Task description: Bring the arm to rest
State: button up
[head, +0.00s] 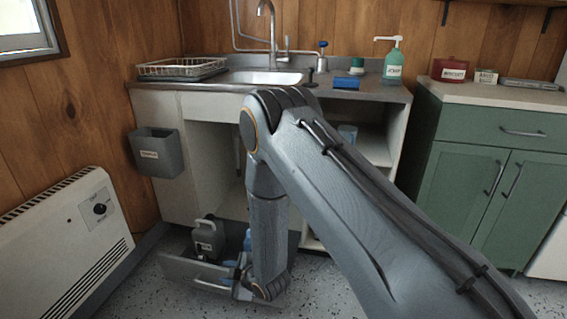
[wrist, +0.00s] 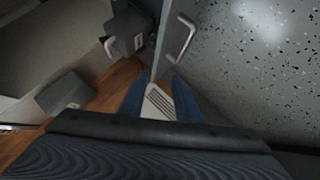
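My arm reaches forward and bends down in front of the sink unit in the head view. My gripper (head: 236,271) is low, close to the front of a pulled-out bottom drawer (head: 190,270). In the wrist view my gripper (wrist: 159,98) shows two blue fingers spread apart with nothing held between them. The drawer's handle (wrist: 179,39) lies just beyond the fingertips, apart from them; it also shows in the head view (head: 212,288). My forearm hides part of the drawer and the cabinet.
A grey canister (head: 208,238) stands in the drawer. A grey bin (head: 157,152) hangs on the cabinet's left side. A white heater (head: 65,245) stands at the left. The counter holds a dish rack (head: 182,67) and a soap bottle (head: 393,66). Green cabinets (head: 475,170) stand right.

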jog(key=s+d+r+m+g+h, duration=0.1)
jog(key=d+r+m+h, duration=0.1)
jog(key=d+r, duration=0.35)
jog(key=s+d+r+m+g+h, duration=0.1)
jog(key=d+r+m, duration=0.15)
jog(key=r, duration=0.55)
jog(key=s+d+r+m+h, duration=0.2)
jog(key=d+r+m, duration=0.15)
jog(key=r, duration=0.35)
jog(key=s+d+r+m+g+h, duration=0.1)
jog(key=s+d+r+m+g, duration=0.1)
jog(key=s+d+r, duration=0.45)
jog(key=s+d+r+m+g+h+p, duration=0.1)
jog(key=s+d+r+m+g, duration=0.2)
jog(key=s, duration=0.7)
jog(key=s+d+r+m+g, duration=0.1)
jog(key=s+d+r+m, duration=0.1)
jog(key=s+d+r, duration=0.55)
jog(key=d+r+m+p, duration=0.1)
jog(key=d+r+p, duration=0.3)
jog(key=p, duration=0.6)
jog(key=s+d+r+m+h+p, duration=0.1)
jog(key=d+r+p, duration=0.3)
jog(key=r+p, duration=0.4)
jog(key=m+p, duration=0.1)
jog(key=p, duration=0.2)
jog(key=shift+s+d+r+m, duration=0.2)
jog(key=shift+d+r+m, duration=0.05)
jog(key=shift+d+m, duration=0.1)
